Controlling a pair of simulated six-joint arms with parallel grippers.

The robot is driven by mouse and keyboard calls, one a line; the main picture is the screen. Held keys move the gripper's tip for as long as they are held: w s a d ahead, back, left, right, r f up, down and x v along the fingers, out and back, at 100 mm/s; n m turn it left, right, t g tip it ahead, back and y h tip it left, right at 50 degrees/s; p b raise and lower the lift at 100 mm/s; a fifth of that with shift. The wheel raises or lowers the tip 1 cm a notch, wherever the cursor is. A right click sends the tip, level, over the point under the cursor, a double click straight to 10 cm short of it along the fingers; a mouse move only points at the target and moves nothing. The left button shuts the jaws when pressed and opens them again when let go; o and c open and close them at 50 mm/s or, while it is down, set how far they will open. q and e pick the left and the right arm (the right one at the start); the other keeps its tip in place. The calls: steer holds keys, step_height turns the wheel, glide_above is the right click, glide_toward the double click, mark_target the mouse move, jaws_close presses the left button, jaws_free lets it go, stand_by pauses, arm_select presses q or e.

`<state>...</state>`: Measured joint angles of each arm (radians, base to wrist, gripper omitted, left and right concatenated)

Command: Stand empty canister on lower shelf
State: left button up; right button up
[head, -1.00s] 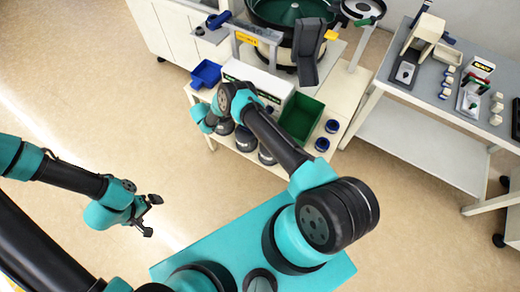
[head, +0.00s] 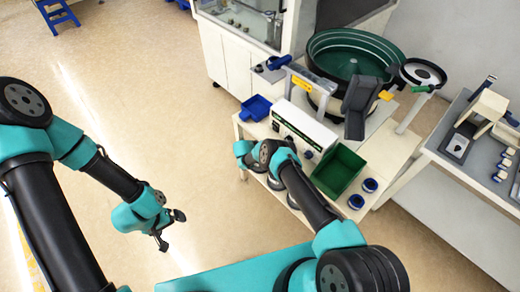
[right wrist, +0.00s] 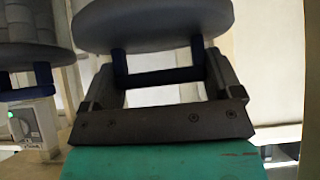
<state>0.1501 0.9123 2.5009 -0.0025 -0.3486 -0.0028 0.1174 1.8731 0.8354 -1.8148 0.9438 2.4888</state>
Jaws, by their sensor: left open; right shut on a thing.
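My right gripper (right wrist: 162,72) is shut on a canister (right wrist: 150,30), which shows in the right wrist view as a dark grey round body with a blue bar between the fingers. A second similar grey canister (right wrist: 30,58) stands beside it at the left. In the head view my right arm reaches to the cart's front left, and its fingers are hidden. Dark canisters (head: 275,184) show partly under that arm at the lower shelf level. I cannot tell whether the held canister touches the shelf. My left gripper (head: 172,230) is open and empty above the floor.
The cart carries a white control box (head: 303,127), a blue tray (head: 255,107) and a green bowl feeder (head: 340,45). A green bin (head: 338,170) and two small blue-rimmed cups (head: 355,202) are at its right. A grey-topped bench (head: 470,165) stands further right.

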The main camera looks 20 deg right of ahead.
steer(key=o, duration=1.6)
steer(key=shift+f, duration=0.1)
steer(key=shift+c, duration=0.2)
steer(key=shift+v, duration=0.9)
steer(key=v, duration=1)
steer(key=shift+r, duration=0.25)
